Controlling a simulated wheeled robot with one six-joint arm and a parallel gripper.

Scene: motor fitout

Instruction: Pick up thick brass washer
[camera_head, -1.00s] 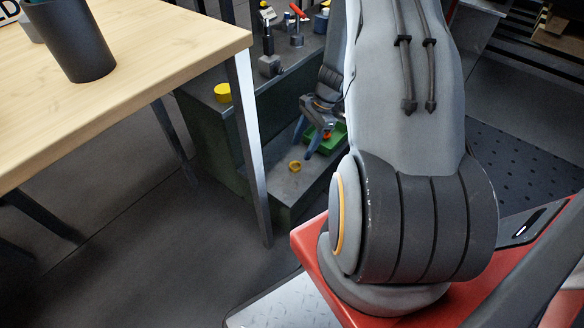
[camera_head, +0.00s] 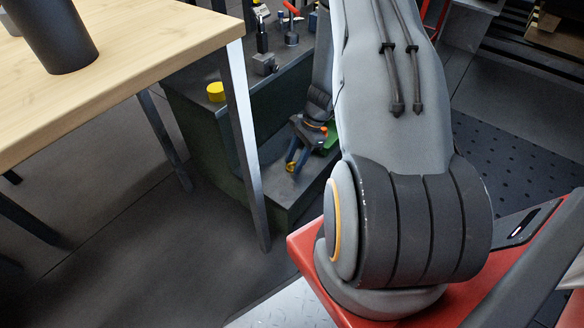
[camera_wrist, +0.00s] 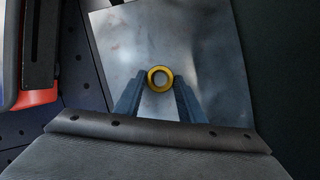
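The thick brass washer (camera_wrist: 160,68), a yellow ring, lies flat on a grey metal surface (camera_wrist: 205,40) in the wrist view. My gripper (camera_wrist: 161,80) has its two blue fingers on either side of the washer, with the tips close to its rim. The fingers look open, and I cannot tell whether either tip touches the ring. In the head view the washer (camera_head: 289,168) is a small yellow spot on the low step, partly covered by my gripper (camera_head: 296,163), which points down at it.
A green tray (camera_head: 331,141) sits just behind my gripper. A yellow cylinder (camera_head: 216,92) stands on the higher step to the left, with several tools and fittings farther back. A wooden table (camera_head: 130,60) with a metal leg (camera_head: 246,150) is at the left.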

